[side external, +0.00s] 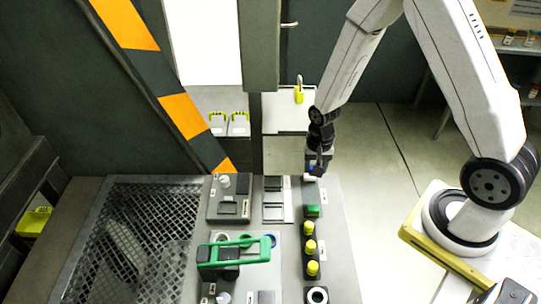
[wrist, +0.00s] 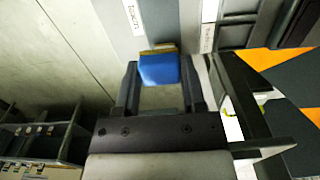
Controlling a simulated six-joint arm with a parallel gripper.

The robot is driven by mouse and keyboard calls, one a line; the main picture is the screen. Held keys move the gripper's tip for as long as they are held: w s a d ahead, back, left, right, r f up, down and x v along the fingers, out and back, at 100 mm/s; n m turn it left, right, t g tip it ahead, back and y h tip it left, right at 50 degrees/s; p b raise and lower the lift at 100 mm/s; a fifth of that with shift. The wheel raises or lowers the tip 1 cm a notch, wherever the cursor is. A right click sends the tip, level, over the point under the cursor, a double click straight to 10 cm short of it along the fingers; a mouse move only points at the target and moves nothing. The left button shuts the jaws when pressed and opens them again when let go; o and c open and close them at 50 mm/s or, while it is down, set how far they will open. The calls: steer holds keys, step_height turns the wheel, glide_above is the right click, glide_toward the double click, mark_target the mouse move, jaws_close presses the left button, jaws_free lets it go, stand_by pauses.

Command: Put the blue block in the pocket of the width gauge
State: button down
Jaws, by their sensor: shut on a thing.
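My gripper (side external: 316,168) hangs at the far end of a grey strip, to the right of the panels. In the wrist view my gripper (wrist: 160,68) is shut on the blue block (wrist: 160,71), which sits between the two fingertips. A thin tan edge shows along the block's far side. In the side view the block is small and mostly hidden by the fingers. I cannot tell for sure which fixture is the width gauge; a pale panel with dark recesses (side external: 277,189) lies left of the gripper. The gap below the block is too small to judge.
A green handle (side external: 262,243) rises over the panel to the left. A mesh grate (side external: 127,240) lies at far left. A striped post (side external: 184,116) stands behind.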

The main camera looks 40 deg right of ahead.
steer(key=shift+w+a, duration=0.4)
steer(key=shift+w, duration=0.1)
steer(key=w+a, duration=0.8)
steer(key=a, duration=0.1)
glide_above(228, 209)
steer(key=shift+w+f, duration=0.1)
steer(key=shift+f, duration=0.5)
steer(key=shift+f, duration=0.1)
steer(key=shift+f, duration=2.3)
steer(key=shift+f, duration=0.95)
stand_by(0.8)
